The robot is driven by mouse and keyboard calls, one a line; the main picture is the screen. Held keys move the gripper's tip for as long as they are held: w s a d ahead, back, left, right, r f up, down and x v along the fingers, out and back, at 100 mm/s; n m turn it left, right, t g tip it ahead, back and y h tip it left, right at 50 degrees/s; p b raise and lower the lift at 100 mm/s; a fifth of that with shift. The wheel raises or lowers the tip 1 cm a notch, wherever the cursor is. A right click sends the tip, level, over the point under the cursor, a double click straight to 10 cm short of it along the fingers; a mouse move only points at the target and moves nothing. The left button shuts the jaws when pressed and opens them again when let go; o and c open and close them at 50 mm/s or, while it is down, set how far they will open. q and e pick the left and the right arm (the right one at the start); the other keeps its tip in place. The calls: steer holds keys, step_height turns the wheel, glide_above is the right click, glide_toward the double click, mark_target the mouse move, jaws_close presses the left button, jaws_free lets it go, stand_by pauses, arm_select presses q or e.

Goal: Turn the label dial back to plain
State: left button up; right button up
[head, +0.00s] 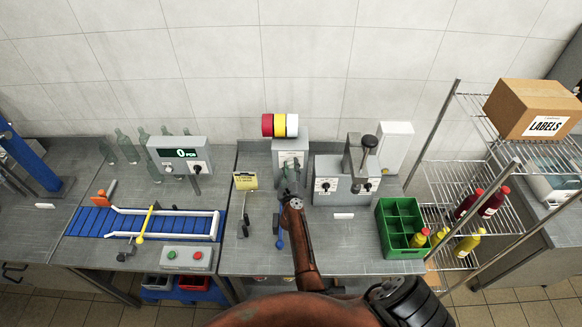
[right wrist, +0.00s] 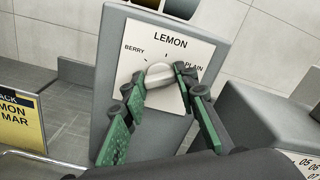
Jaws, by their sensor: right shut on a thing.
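The label dial (right wrist: 159,74) is a pale knob on a white plate marked BERRY at left, LEMON at top and PLAIN at right, seen in the right wrist view. My right gripper (right wrist: 160,82) is shut on the knob, with a green-padded finger on each side. One finger partly covers the right of the knob, so I cannot tell exactly which mark it points to. In the head view my right gripper (head: 289,180) reaches up to the grey labeller box (head: 290,146), and the arm hides much of its front. My left gripper is not in view.
Red, yellow and white rolls (head: 280,125) sit atop the labeller. A yellow sign (head: 245,181) stands to its left. A grey machine with knobs (head: 346,180) and a green crate (head: 402,245) stand to the right. A blue conveyor (head: 100,222) lies on the left table.

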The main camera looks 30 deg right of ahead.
steer(key=shift+m, duration=0.3)
steer(key=o, duration=1.2)
steer(key=shift+c, duration=0.2)
steer(key=shift+d+r, duration=0.15)
steer(key=shift+r, duration=0.6)
steer(key=shift+a+r, duration=0.2)
steer(key=shift+r, duration=4.05)
steer(key=shift+f, duration=0.1)
